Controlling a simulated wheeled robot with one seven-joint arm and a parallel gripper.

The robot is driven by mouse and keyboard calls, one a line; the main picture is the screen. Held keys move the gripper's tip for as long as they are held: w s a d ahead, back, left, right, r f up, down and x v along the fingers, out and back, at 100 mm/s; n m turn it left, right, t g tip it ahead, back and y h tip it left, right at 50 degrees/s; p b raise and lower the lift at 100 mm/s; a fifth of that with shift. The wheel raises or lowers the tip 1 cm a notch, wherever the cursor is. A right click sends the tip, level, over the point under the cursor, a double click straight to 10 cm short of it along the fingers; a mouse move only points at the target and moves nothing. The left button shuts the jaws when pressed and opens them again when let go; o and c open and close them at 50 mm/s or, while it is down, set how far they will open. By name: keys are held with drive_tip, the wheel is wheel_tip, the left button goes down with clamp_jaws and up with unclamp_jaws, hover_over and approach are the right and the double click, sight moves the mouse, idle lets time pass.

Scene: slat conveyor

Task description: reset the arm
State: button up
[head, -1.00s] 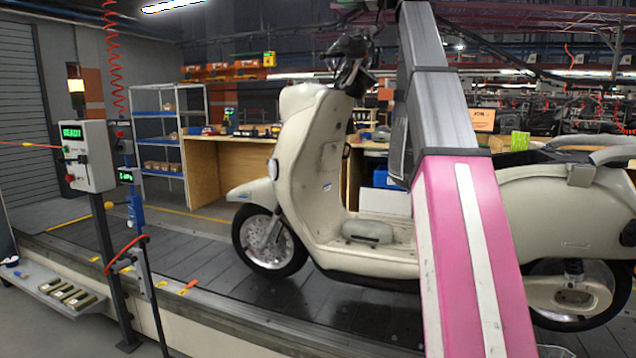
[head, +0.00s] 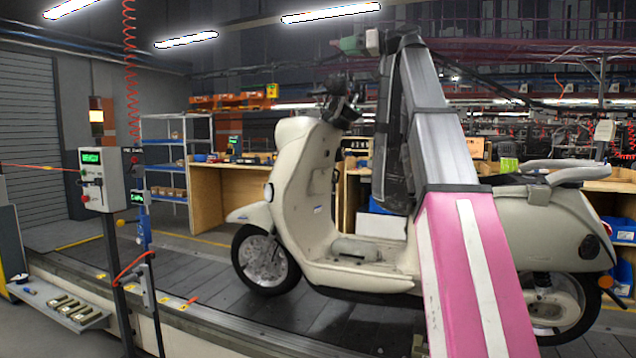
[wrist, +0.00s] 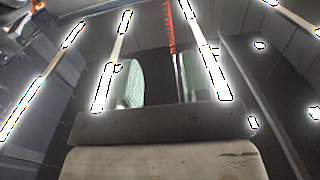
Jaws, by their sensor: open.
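My gripper (wrist: 153,82) is open and empty in the wrist view, its two pale green finger pads apart with only ceiling and lights behind them. In the head view my pink and grey arm rises in front of the cream scooter, with a small pale green and white part at its top, near the ceiling lights. The scooter (head: 292,190) stands upright on the slat conveyor (head: 200,287), front wheel to the left. My arm hides part of its middle and seat. The gripper touches nothing that I can see.
A control box (head: 98,180) on a dark post stands at the left front, beside a small shelf (head: 60,303) of parts. A red coiled hose (head: 130,70) hangs above. Wooden workbenches (head: 228,205) and a white rack (head: 166,160) stand behind the scooter. Bare conveyor lies left of the front wheel.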

drive_tip(key=w+d+f+m+h, duration=0.1)
drive_tip(key=w+f+m+h, duration=0.15)
drive_tip(key=f, duration=1.15)
drive_tip(key=w+f+m+h, duration=0.2)
drive_tip(key=w+f, duration=0.2)
drive_tip(key=f, duration=0.9)
drive_tip(key=w+d+f+m+h, duration=0.1)
drive_tip(key=w+f+m+h, duration=0.15)
drive_tip(key=f, duration=1.15)
drive_tip(key=s+d+f+m+g+h, duration=0.1)
drive_tip(key=s+f+m, duration=0.1)
drive_tip(key=f, duration=1.1)
drive_tip(key=s+f+m+h, duration=0.2)
drive_tip(key=f, duration=1)
drive_tip(key=s+d+f+m+g+h, duration=0.1)
drive_tip(key=s+d+f+h, duration=0.1)
drive_tip(key=s+f, duration=0.6)
drive_tip(key=s+d+f+m+g+h, duration=0.1)
drive_tip(key=s+d+f+g+h, duration=0.1)
drive_tip(key=s+f, duration=0.6)
drive_tip(key=s+d+f+g+h, duration=0.2)
drive_tip(key=s+f, duration=0.6)
drive_tip(key=f, duration=0.9)
drive_tip(key=shift+s+d+f+m+h, duration=0.25)
drive_tip(key=shift+s+f+m+h, duration=0.05)
drive_tip(key=shift+s+m, duration=0.1)
